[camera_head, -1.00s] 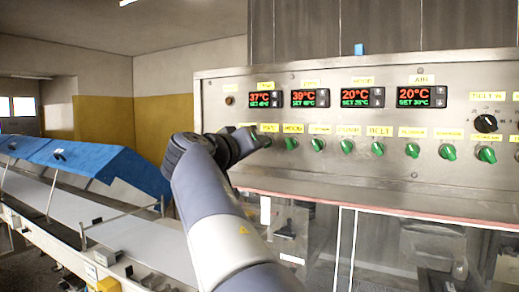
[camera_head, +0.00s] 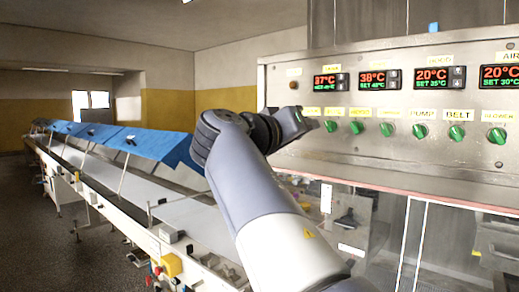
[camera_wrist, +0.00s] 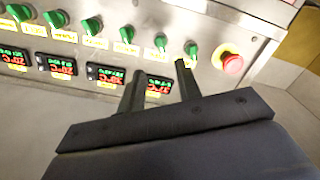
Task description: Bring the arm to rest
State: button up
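My arm reaches up from the bottom of the head view. My gripper (camera_head: 297,122) is in front of the left end of the steel control panel (camera_head: 285,73). In the wrist view my gripper (camera_wrist: 158,80) shows two dark fingers standing apart, with nothing between them. Behind the fingers are the panel's displays (camera_wrist: 107,74) and a row of green knobs (camera_wrist: 127,34), seen upside down. The fingertips appear clear of the knobs, but the exact distance cannot be told.
A red stop button (camera_wrist: 232,63) on a yellow base sits right of the fingers in the wrist view. A long conveyor (camera_head: 135,190) with blue covers (camera_head: 160,146) runs along the left. Clear panels (camera_head: 390,225) are below the control panel. Open floor (camera_head: 85,255) lies at far left.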

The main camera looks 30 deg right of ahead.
aim_at(328, 127)
jog(key=p+x, duration=0.3)
jog(key=x, duration=0.8)
jog(key=shift+r, duration=0.1)
jog(key=shift+a, duration=0.15)
jog(key=shift+a, duration=0.1)
